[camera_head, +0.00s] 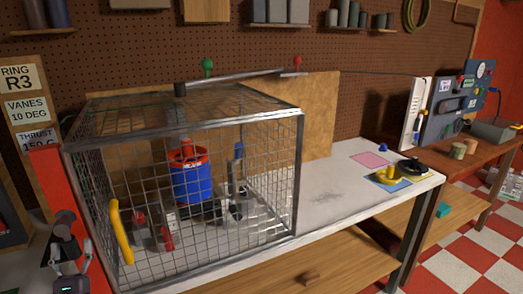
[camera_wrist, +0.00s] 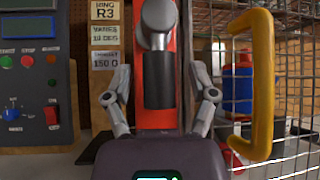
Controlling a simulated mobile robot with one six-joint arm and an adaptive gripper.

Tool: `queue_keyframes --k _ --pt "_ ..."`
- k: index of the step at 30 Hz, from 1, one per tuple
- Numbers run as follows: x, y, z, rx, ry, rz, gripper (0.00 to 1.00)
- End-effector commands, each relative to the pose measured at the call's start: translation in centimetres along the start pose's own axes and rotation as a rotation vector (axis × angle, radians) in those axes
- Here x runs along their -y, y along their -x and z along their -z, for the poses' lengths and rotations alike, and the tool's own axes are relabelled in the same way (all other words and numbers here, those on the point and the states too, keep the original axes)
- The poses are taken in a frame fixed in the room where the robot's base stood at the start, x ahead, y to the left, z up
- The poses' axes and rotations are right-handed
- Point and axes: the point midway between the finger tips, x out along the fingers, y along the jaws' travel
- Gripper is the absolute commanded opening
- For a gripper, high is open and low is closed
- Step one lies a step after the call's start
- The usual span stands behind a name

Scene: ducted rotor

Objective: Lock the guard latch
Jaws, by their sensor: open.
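The wire-mesh guard (camera_head: 270,118) stands shut-looking over the rotor on the bench, with a yellow handle (camera_head: 121,232) on its front. The handle also shows at the right of the wrist view (camera_wrist: 263,85). A latch lever with a grey pivot and dark grip (camera_wrist: 158,75) hangs straight down in front of a red post (camera_wrist: 157,118). My gripper (camera_wrist: 162,78) is open, with one finger on each side of the dark grip; I cannot tell whether either touches it. In the head view my gripper (camera_head: 68,250) is at the lower left, beside the red post (camera_head: 46,180).
A blue and red rotor part (camera_head: 192,178) stands inside the guard. A control panel (camera_wrist: 35,85) is left of the post. The bench (camera_head: 330,195) has free room right of the guard.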

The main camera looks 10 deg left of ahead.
Motion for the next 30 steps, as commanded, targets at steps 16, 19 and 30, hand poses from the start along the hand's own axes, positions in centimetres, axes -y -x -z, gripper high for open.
queue_keyframes --k 16,19,30 --pt "0.8 3.7 2.1 -0.165 -0.167 0.057 0.73" --pt "1.1 4.7 2.7 -0.208 -0.211 0.074 0.73" --pt "5.5 8.9 6.9 -0.397 -0.394 0.223 0.73"
